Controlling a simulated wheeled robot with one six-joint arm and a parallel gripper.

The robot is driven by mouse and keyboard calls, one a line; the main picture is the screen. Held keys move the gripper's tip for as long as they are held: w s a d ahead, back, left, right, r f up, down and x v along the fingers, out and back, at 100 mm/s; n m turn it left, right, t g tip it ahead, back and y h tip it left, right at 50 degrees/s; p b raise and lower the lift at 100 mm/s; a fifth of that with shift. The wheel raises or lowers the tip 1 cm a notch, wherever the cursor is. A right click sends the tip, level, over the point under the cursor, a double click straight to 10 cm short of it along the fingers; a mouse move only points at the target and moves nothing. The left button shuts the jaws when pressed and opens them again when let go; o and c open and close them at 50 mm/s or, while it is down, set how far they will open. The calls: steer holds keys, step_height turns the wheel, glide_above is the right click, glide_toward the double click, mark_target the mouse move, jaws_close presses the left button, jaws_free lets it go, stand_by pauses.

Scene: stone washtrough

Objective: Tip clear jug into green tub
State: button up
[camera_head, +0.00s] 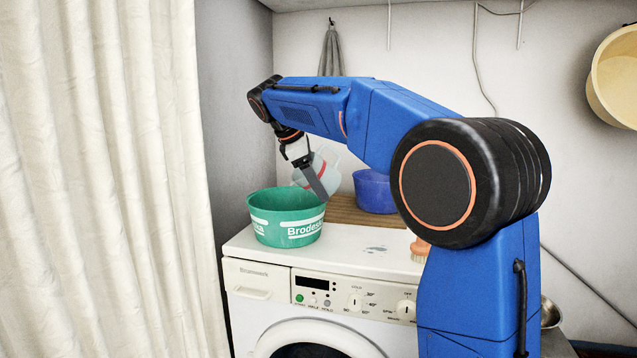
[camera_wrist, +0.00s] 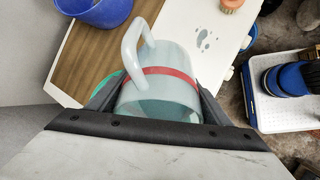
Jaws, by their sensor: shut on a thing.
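The clear jug (camera_head: 318,172) has a red band and a loop handle. My gripper (camera_head: 316,182) is shut on it and holds it above the green tub, tilted in the head view. In the wrist view the jug (camera_wrist: 160,90) sits between the two dark fingers, with its handle towards the top. Whether it holds anything is not clear. The green tub (camera_head: 283,230), with white lettering, stands on the left of the washing machine top. Only a sliver of green (camera_wrist: 103,84) shows beside the jug in the wrist view. The inside of the tub is mostly hidden.
A blue bowl (camera_head: 374,190) stands on a wooden board (camera_head: 345,212) behind the tub. An orange brush (camera_head: 420,249) lies on the right of the washing machine (camera_head: 320,290). A small wet patch marks its top. A cream curtain (camera_head: 100,180) hangs at left.

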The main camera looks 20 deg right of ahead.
stand_by(0.3)
steer(key=shift+a+f+h, duration=0.1)
steer(key=shift+a+h, duration=0.15)
steer(key=shift+h, duration=0.75)
stand_by(0.8)
steer(key=shift+a+f+h, duration=0.1)
steer(key=shift+a+h, duration=0.1)
steer(key=shift+h, duration=0.8)
